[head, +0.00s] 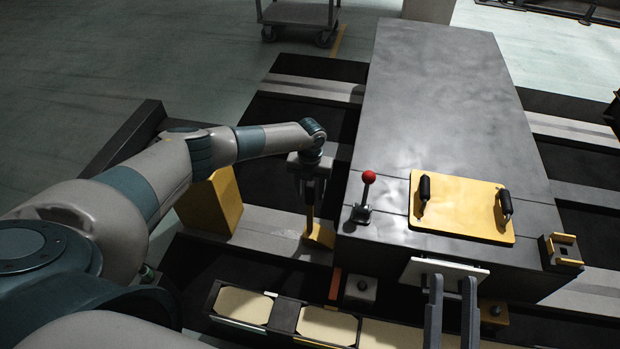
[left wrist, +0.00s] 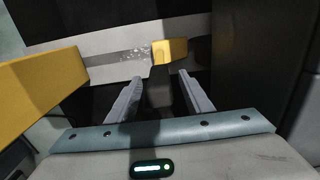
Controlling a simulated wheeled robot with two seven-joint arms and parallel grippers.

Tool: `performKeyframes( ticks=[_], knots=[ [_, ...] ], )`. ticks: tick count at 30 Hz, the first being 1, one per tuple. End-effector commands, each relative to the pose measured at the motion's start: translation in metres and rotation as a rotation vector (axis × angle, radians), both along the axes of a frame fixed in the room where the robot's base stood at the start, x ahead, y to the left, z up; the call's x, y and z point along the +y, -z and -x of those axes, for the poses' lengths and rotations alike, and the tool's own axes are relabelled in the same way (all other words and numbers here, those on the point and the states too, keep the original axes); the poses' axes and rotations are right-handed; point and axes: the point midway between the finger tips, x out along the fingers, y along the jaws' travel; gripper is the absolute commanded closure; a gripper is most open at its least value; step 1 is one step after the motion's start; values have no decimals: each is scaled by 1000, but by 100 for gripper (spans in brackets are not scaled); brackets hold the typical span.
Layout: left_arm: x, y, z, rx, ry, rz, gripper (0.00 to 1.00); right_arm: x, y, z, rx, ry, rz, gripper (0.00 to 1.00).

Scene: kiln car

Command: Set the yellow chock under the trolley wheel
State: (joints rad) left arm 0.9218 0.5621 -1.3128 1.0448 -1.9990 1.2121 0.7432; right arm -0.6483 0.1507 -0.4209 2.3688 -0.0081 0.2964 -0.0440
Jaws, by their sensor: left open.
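My left gripper (head: 310,195) points down left of the long grey box, with its fingers apart. In the left wrist view, a dark upright piece (left wrist: 158,88) stands between the fingers (left wrist: 160,85), with a small yellow piece (left wrist: 170,51) just beyond. That yellow piece, which may be the chock, shows below the gripper in the head view (head: 320,235). I cannot tell whether the fingers touch it. Two grey fingers, seemingly my right gripper (head: 451,300), stand at bottom centre by a white plate (head: 445,270); their grip is unclear. A grey trolley (head: 298,12) has dark wheels (head: 323,38).
A large yellow block (head: 212,203) stands close left of my left gripper. The long grey box (head: 430,100) carries a red-knobbed lever (head: 365,190) and a yellow panel (head: 460,208) with two black handles. Pale tiles (head: 245,303) lie in front. Open floor (head: 120,50) is at the back left.

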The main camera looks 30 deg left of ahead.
Motion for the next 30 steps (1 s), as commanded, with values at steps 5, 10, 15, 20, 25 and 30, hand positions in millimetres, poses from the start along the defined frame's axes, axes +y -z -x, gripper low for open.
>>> performKeyframes(
  ticks=[5,10,15,20,25,30],
  knots=[
    [0,-3,0,0,0,0,53,3,5,0,32,-5,9,69],
    [0,-5,0,0,0,0,53,2,11,-4,60,-6,21,69],
    [0,-6,0,0,0,0,53,0,15,-8,85,-4,34,69],
    [0,-8,0,0,0,0,53,1,18,-10,108,-5,42,69],
    [0,-10,0,0,0,0,53,1,22,-13,135,-6,49,69],
    [0,-11,0,0,0,0,53,1,26,-15,162,-5,56,69]
  ],
)
